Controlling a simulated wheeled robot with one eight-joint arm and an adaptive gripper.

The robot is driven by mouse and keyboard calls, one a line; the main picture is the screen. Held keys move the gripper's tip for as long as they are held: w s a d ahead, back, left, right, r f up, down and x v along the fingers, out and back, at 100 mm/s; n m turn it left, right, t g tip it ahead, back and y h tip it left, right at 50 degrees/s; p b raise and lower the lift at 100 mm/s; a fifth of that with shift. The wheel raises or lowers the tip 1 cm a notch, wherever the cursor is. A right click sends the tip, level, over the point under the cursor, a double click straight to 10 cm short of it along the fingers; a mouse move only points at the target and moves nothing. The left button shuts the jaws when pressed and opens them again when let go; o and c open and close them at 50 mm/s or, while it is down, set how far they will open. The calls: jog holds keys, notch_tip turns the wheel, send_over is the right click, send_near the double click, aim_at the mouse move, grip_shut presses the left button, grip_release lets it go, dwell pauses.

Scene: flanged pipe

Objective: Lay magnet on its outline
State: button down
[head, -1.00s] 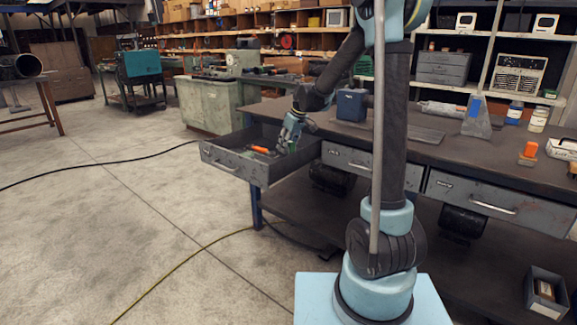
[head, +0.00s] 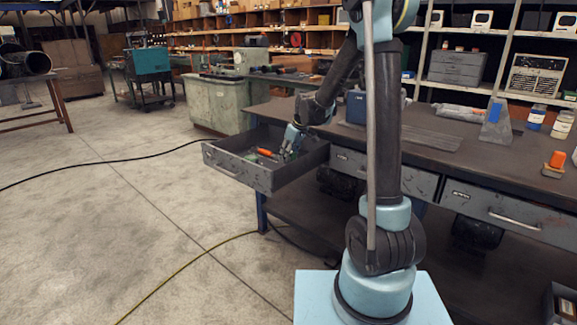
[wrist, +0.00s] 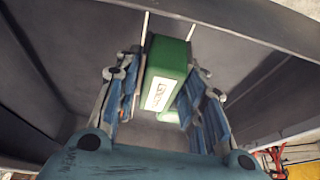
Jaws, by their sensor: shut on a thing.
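A green block with a white label, which I take to be the magnet (wrist: 165,72), sits between the two blue-padded fingers of my gripper (wrist: 160,100) in the wrist view. My gripper is shut on it. In the head view my gripper (head: 286,153) reaches down into the open drawer (head: 228,168), at its right part. Two pale lines (wrist: 146,28) show on the drawer floor beside and beyond the magnet; they may be part of the outline, the rest of which is hidden. I cannot tell whether the magnet touches the floor.
The drawer walls (wrist: 240,18) stand close around my gripper. An orange-handled tool (head: 267,153) lies in the drawer, left of my gripper in the head view. A blue box (head: 356,106) stands on the dark workbench (head: 440,150). Red wires (wrist: 272,160) show at lower right in the wrist view.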

jog(key=shift+f, duration=2.1)
jog(key=c, duration=1)
grip_release()
jog(key=shift+c, duration=0.2)
